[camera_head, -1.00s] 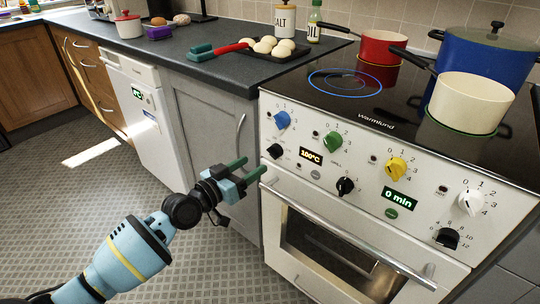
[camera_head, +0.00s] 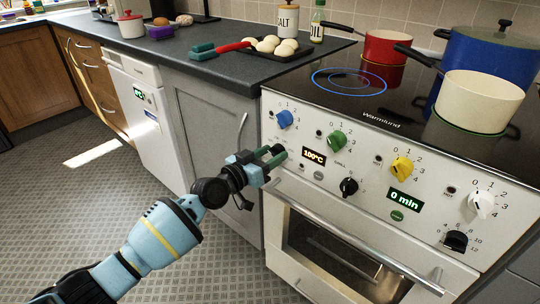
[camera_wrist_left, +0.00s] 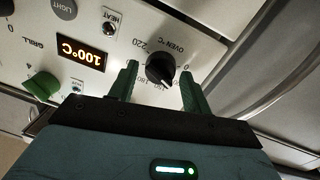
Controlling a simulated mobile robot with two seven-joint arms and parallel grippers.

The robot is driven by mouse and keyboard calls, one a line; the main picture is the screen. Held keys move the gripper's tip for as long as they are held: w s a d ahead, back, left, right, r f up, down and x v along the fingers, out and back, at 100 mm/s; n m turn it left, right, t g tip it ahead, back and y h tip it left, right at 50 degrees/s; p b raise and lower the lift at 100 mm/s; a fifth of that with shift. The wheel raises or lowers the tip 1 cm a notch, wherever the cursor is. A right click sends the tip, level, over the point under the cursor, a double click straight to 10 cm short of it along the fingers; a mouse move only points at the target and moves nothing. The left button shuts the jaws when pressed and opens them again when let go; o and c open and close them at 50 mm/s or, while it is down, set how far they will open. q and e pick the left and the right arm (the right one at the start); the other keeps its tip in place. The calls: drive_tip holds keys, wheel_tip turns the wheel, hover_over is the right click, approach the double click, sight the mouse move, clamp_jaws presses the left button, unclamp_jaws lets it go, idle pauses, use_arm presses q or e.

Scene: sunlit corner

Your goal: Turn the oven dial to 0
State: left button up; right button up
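The black oven dial (camera_wrist_left: 160,69) is on the white front panel of the oven (camera_head: 335,215), and its scale is marked "OVEN °C" in the left wrist view. The temperature display (camera_head: 314,156) reads 100°C. My left gripper (camera_head: 276,156) is at the panel below the blue knob, its green fingers largely hiding the dial in the head view. In the left wrist view my left gripper (camera_wrist_left: 160,72) is open, with one finger on each side of the dial and a small gap visible at each side. My right gripper is not in view.
Close by are the blue knob (camera_head: 284,119), green knob (camera_head: 336,141) and another black knob (camera_head: 348,187). The oven door handle (camera_head: 350,236) runs below the panel. Red pot (camera_head: 385,47), cream pan (camera_head: 476,101) and blue pot (camera_head: 485,57) stand on the hob.

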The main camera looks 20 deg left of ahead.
use_arm(q)
drive_tip(key=c, duration=0.7)
drive_tip(key=shift+c, duration=0.2)
drive_tip(key=shift+f+n+b, duration=0.15)
drive_tip(key=shift+n+b, duration=0.35)
drive_tip(key=shift+n, duration=0.7)
drive_tip(key=n, duration=0.3)
drive_tip(key=shift+b, duration=0.3)
drive_tip(key=shift+n+t, duration=0.4)
drive_tip(key=shift+n, duration=1.4)
